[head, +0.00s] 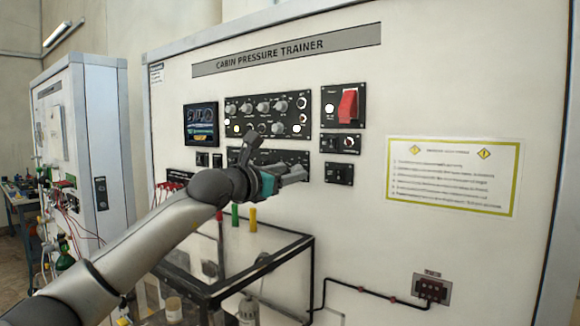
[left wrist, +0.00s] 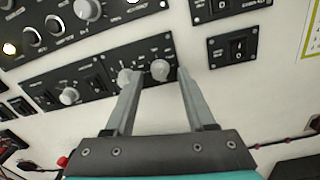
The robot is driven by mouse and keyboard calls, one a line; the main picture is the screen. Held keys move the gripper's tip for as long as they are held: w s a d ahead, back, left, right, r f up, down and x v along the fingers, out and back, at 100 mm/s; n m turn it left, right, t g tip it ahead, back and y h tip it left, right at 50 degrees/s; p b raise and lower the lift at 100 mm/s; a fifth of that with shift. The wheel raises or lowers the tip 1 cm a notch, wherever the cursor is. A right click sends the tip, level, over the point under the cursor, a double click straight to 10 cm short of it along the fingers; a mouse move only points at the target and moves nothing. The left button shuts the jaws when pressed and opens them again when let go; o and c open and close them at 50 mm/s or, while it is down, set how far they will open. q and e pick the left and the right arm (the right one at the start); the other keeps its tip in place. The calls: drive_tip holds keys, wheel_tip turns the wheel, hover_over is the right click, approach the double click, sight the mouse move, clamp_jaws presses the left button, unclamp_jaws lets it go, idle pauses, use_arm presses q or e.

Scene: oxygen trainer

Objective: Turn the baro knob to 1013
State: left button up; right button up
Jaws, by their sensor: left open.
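The lower black panel (head: 268,156) on the trainer face is partly hidden behind my left gripper (head: 302,173) in the head view. The left wrist view shows that panel with two grey knobs side by side, a right knob (left wrist: 160,70) and a left knob (left wrist: 124,76). The labels are too small to tell which is the baro knob or where it points. My left gripper (left wrist: 158,77) is open. Its fingers point at the panel, with the right knob between the tips and the left knob beside the left tip. I cannot tell whether they touch. My right gripper is out of view.
An upper knob panel (head: 268,115), a red switch cover (head: 348,105) and small switch panels (head: 339,173) surround the area. A clear box with a black frame (head: 210,290) stands below my left arm. The wall right of the panels is flat, with a notice (head: 453,176).

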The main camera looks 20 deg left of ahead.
use_arm(q)
drive_tip(key=shift+w+d, duration=0.2)
drive_tip(key=shift+w, duration=0.2)
drive_tip(key=shift+c, duration=0.2)
clamp_jaws()
